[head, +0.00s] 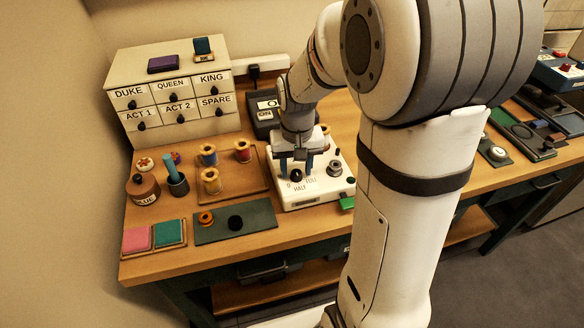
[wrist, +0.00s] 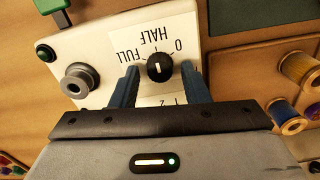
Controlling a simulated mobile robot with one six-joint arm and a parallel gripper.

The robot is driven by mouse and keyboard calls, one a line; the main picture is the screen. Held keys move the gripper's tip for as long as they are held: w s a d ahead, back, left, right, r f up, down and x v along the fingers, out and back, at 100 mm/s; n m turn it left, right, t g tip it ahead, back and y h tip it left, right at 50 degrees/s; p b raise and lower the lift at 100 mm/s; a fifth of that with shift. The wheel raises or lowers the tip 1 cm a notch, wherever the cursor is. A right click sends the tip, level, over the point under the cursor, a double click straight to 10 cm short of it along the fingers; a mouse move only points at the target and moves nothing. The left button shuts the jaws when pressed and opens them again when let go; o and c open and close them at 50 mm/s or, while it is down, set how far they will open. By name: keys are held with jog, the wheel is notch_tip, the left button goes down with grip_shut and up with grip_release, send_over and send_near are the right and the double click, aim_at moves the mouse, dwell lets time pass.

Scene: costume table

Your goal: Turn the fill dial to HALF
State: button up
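The fill dial is a round black knob with a white line, on a white machine (head: 335,187). It shows in the head view (head: 296,175) and in the wrist view (wrist: 160,68). The labels 0, HALF and FULL are printed around it, upside down in the wrist view. The white line runs roughly up and down in the wrist picture, in line with HALF; which end is the pointer I cannot tell. My gripper (wrist: 159,69) is open, its blue fingers to either side of the dial with visible gaps. It also shows in the head view (head: 296,165).
A grey knob (wrist: 80,80) and a green button (wrist: 45,50) sit on the same machine. A tray of thread spools (head: 232,182) stands left of it. A dark switch box (head: 264,120) is behind, a green mat (head: 225,228) front left.

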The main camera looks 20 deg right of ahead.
aim_at(297, 173)
jog(key=shift+o, duration=0.4)
jog(key=shift+s, duration=0.15)
notch_tip(297, 173, up, 8)
jog(key=shift+f, duration=0.1)
dwell(0.4)
